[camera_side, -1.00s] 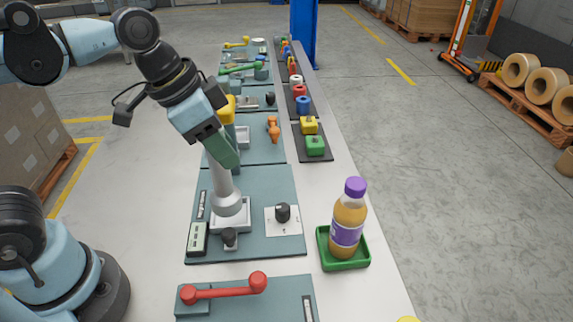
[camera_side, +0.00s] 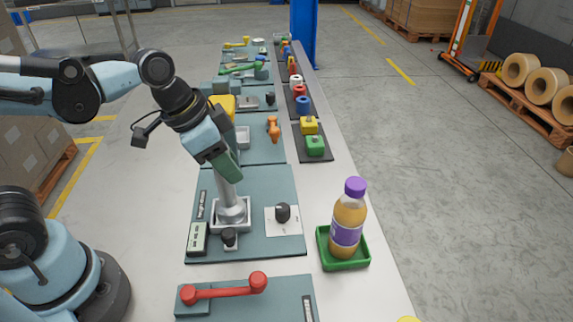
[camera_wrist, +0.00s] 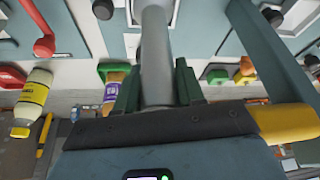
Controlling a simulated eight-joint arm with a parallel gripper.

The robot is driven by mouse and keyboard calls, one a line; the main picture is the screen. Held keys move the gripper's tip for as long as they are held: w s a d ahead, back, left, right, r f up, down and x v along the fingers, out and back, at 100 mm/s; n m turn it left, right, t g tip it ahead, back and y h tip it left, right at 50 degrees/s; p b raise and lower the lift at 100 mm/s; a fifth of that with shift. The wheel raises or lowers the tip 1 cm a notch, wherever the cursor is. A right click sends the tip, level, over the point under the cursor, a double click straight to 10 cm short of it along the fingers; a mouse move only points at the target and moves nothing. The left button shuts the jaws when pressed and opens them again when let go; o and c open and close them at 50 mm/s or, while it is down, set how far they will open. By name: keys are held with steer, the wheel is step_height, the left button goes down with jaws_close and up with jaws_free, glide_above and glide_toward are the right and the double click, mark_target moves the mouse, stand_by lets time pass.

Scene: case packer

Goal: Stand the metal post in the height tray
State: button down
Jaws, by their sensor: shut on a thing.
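The grey metal post (camera_side: 228,193) has a wide round foot at its lower end. It stands nearly upright in the side view, its top leaning slightly left. My gripper (camera_side: 226,170) is shut on the post's upper part. The post's foot is within the outline of the small pale square height tray (camera_side: 216,228); I cannot tell whether it touches the tray floor. In the wrist view the post (camera_wrist: 155,55) runs up between the green fingers of my gripper (camera_wrist: 158,85), and its far end is at the pale tray, mostly cut off by the picture's top.
A dark knob (camera_side: 229,237) stands just in front of the tray, and another knob (camera_side: 283,211) on a white plate to its right. A juice bottle (camera_side: 347,222) stands in a green tray at right. A red lever (camera_side: 225,289) lies in front.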

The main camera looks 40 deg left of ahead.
steer(key=shift+f, duration=0.2)
steer(key=c, duration=0.7)
jaws_free()
steer(key=shift+r, duration=0.1)
steer(key=v, duration=1.2)
steer(key=shift+r, duration=0.1)
steer(key=x, duration=1.2)
